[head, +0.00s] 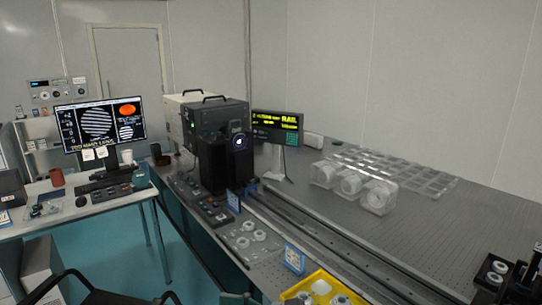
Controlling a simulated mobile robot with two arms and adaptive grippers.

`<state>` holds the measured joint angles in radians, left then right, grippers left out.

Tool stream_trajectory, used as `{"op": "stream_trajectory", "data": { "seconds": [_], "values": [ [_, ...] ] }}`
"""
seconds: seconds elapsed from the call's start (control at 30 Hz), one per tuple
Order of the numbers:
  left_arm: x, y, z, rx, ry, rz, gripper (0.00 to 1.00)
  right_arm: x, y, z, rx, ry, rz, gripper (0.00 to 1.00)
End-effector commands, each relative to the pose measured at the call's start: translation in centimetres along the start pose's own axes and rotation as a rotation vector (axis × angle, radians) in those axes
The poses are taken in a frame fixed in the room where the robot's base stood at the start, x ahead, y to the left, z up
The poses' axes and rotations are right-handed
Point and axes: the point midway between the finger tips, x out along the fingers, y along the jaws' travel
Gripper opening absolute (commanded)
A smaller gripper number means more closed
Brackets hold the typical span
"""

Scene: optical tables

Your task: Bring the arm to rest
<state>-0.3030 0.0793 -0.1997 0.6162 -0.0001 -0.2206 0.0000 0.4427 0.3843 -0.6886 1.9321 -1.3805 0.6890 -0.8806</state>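Neither of my grippers shows clearly in the head view. A small dark shape at the bottom edge, left of the yellow tray, is too cut off to identify. No arm of mine can be made out over the optical table (470,215).
A long dark rail (345,248) runs along the table, with a black instrument (225,160) at its far end. A yellow tray (352,296) stands at the near edge. Clear boxes (378,197) stand behind the rail. A desk with a monitor (100,122) and a black chair (95,296) are at left.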

Motion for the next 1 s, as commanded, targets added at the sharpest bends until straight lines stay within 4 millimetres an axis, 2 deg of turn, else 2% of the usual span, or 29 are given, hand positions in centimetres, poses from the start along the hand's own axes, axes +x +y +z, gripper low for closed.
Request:
{"op": "stream_trajectory", "data": {
  "seconds": [0.03, 0.1, 0.13, 0.2, 0.27, 0.3, 0.37, 0.4, 0.47, 0.5, 0.6, 0.73, 0.77, 0.9, 1.0],
  "values": [
    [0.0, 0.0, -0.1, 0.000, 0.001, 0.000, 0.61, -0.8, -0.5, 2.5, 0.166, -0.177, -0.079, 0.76],
    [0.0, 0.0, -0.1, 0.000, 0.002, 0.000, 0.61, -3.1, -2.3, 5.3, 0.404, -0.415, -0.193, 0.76],
    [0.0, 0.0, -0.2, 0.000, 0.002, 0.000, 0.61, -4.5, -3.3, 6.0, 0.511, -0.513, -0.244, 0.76],
    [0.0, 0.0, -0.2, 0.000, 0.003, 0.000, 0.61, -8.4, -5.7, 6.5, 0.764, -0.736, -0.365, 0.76],
    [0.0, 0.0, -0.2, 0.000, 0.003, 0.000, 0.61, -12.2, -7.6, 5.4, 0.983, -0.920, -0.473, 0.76],
    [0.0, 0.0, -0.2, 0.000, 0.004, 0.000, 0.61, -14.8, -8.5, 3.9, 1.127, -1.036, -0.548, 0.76],
    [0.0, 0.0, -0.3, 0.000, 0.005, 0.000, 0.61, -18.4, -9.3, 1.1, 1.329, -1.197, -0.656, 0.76],
    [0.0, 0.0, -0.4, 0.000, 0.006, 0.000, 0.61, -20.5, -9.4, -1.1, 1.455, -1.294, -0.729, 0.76],
    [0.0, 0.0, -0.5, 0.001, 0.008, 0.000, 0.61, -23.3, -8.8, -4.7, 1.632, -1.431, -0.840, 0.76],
    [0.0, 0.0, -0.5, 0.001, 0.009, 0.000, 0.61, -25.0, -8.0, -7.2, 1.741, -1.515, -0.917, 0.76],
    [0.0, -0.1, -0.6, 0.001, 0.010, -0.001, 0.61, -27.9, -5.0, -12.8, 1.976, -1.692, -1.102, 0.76],
    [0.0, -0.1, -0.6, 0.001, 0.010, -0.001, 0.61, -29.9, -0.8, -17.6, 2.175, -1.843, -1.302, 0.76],
    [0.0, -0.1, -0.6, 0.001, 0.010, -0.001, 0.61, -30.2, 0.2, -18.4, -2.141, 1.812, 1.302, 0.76],
    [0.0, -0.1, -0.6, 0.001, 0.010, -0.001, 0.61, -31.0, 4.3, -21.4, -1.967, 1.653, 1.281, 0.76],
    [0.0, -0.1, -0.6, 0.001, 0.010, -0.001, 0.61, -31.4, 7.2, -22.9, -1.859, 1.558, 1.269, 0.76]
  ]
}}
